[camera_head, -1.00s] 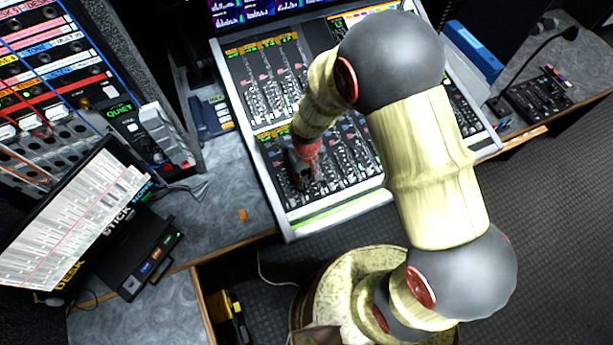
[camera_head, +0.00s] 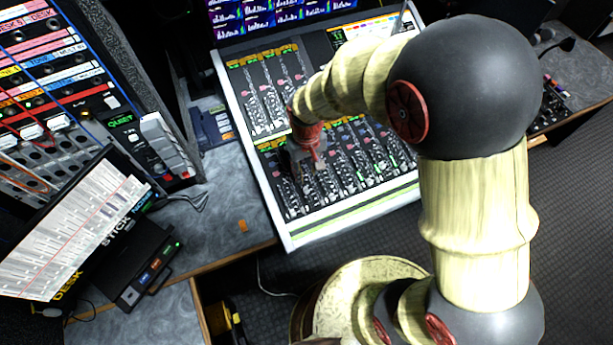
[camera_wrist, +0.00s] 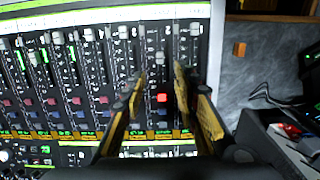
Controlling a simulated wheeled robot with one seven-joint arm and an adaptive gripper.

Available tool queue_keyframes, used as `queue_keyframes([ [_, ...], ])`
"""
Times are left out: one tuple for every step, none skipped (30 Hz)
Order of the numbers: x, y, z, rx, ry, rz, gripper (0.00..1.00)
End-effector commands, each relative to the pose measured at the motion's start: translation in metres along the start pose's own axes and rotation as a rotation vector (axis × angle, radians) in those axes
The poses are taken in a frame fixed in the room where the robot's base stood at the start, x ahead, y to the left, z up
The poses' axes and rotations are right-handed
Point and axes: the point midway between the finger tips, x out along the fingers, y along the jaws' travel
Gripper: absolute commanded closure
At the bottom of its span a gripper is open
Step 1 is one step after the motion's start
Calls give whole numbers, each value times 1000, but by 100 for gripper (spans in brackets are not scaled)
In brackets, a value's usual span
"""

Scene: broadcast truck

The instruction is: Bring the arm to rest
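My arm arches over from the lower right, and my gripper (camera_head: 312,172) hangs above the lower left part of the mixing console (camera_head: 330,220). In the wrist view my gripper (camera_wrist: 160,72) shows two dark and yellow fingers with a clear gap between them. Nothing is held between them. Console faders and a lit red button (camera_wrist: 162,98) show below and between the fingers. I cannot tell exactly how high the fingertips are above the console.
A patch rack (camera_head: 60,80) stands at the left. A tilted screen (camera_head: 70,235) and a black box (camera_head: 145,265) sit below it. A small orange block (camera_head: 243,226) lies on the grey desk (camera_head: 215,190).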

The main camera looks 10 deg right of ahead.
Motion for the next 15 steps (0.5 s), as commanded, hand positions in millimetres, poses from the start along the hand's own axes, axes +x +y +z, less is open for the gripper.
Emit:
queue_keyframes([
  [-3, 0, 0, 0, 0, 0, 70],
  [-5, 0, 0, 0, 1, 0, 70],
  [-6, 0, 0, 0, 1, 0, 70],
  [-7, 0, 0, 0, 1, 0, 70],
  [-7, 0, 0, 0, 1, 0, 70],
  [-8, 0, 0, 0, 0, 0, 70],
  [-8, 0, 0, 0, 0, 0, 70],
  [-8, 0, 0, 0, 0, 0, 70],
  [-8, 0, 0, 0, 0, 0, 70],
  [-8, 0, 0, 0, 0, 0, 70],
  [-7, 0, 0, 0, 0, 0, 70],
  [-7, 0, 0, 0, 0, 0, 70],
  [-7, 0, 0, 0, 0, 0, 70],
  [-7, 0, 0, 0, 0, 0, 70],
  [-7, 0, 0, 0, 0, 0, 70],
])
